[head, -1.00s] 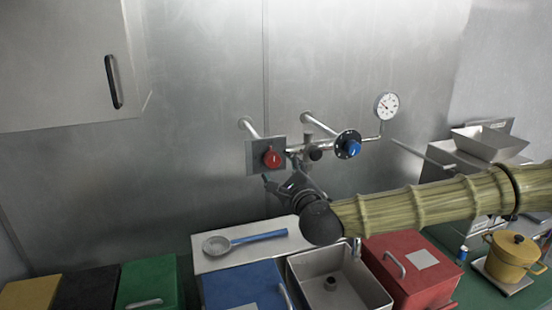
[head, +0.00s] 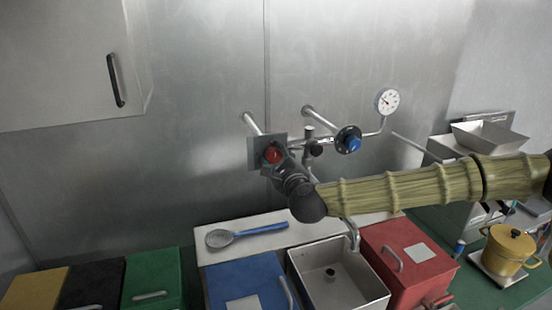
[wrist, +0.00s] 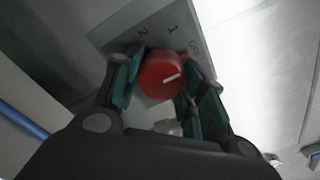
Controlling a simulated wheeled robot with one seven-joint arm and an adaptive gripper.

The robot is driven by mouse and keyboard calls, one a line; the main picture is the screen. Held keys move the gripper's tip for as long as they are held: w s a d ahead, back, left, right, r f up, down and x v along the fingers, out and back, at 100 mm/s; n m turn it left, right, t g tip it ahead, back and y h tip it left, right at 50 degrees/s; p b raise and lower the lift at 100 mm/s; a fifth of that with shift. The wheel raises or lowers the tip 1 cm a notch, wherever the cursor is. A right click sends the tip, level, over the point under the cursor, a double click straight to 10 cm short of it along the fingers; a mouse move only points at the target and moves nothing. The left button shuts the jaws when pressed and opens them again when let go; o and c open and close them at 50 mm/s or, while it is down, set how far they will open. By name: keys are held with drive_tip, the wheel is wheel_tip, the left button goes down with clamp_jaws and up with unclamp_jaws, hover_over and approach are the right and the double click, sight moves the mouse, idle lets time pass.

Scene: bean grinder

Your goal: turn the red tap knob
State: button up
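The red knob (head: 272,154) sits on a square grey plate (head: 255,152) at the left end of the wall pipework. In the wrist view the red knob (wrist: 163,74) shows a white pointer line, and its plate (wrist: 118,26) bears marks including 1 and 2. My gripper (head: 276,163) is right at the knob in the head view and covers its lower part. In the wrist view my gripper (wrist: 162,82) has one finger on each side of the knob, both very close to its edges. I cannot tell whether the fingers touch or press it.
A wall cabinet (head: 62,62) hangs upper left.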

drive_tip(key=c, duration=0.3)
drive_tip(key=n+b, duration=0.6)
drive_tip(key=n, duration=0.2)
drive_tip(key=shift+r+b, duration=0.1)
drive_tip(key=shift+b, duration=0.2)
drive_tip(key=n+b, duration=0.2)
drive_tip(key=n, duration=0.2)
drive_tip(key=shift+r, duration=0.1)
drive_tip(key=shift+r+n+b, duration=0.1)
drive_tip(key=shift+n+b, duration=1.2)
drive_tip(key=shift+n, duration=1.4)
drive_tip(key=o, duration=1)
